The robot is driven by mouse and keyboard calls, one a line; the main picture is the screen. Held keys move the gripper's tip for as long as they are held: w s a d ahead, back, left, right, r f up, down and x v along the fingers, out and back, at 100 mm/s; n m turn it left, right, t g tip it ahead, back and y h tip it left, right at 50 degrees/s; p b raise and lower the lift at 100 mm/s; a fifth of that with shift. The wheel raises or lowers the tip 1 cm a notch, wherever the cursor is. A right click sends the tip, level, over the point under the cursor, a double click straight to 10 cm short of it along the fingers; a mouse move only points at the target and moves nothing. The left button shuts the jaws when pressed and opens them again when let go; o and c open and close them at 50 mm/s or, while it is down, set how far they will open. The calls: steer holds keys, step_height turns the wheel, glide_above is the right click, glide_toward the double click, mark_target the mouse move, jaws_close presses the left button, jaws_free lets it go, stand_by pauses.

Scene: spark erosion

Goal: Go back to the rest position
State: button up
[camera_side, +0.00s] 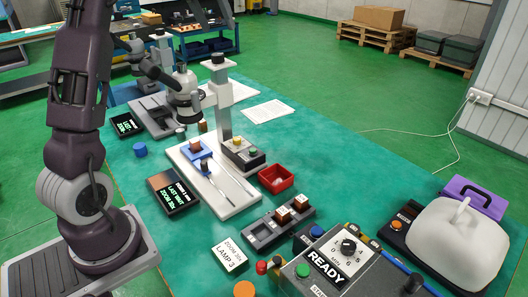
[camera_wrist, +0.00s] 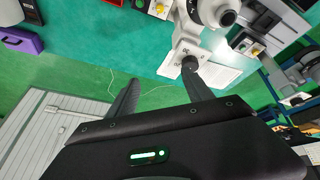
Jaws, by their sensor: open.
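My gripper (camera_wrist: 160,72) shows in the wrist view with its two dark fingers spread wide and nothing between them. It is clear of the table, with the teal table top, green floor and a microscope beyond the fingers. In the side view my arm rises at the left and leaves the top of the picture, so the gripper is not seen there. The microscope (camera_side: 183,88) stands on a white base plate (camera_side: 238,203) in the side view. Its white body also shows in the wrist view (camera_wrist: 186,45).
On the teal table are a red bin (camera_side: 276,179), a grey block holder (camera_side: 262,232), a READY control box (camera_side: 335,272), a white-covered object (camera_side: 455,245) and a purple case (camera_side: 478,194). A second microscope (camera_side: 137,55) stands behind.

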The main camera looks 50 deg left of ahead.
steer(key=s+d+m+h, duration=0.1)
steer(key=s+d, duration=0.5)
steer(key=d, duration=0.5)
steer(key=s+d+m+h, duration=0.15)
steer(key=s+d, duration=0.45)
steer(key=d, duration=0.6)
steer(key=s+d+f+m, duration=0.2)
steer(key=s+d+f, duration=0.2)
steer(key=s, duration=0.4)
steer(key=s+d+f+m+y, duration=0.1)
steer(key=s+d+f+m, duration=0.1)
steer(key=s+d+f, duration=0.3)
steer(key=s+f, duration=0.1)
steer(key=s, duration=0.2)
steer(key=shift+f+t, duration=0.25)
steer(key=shift+t, duration=0.15)
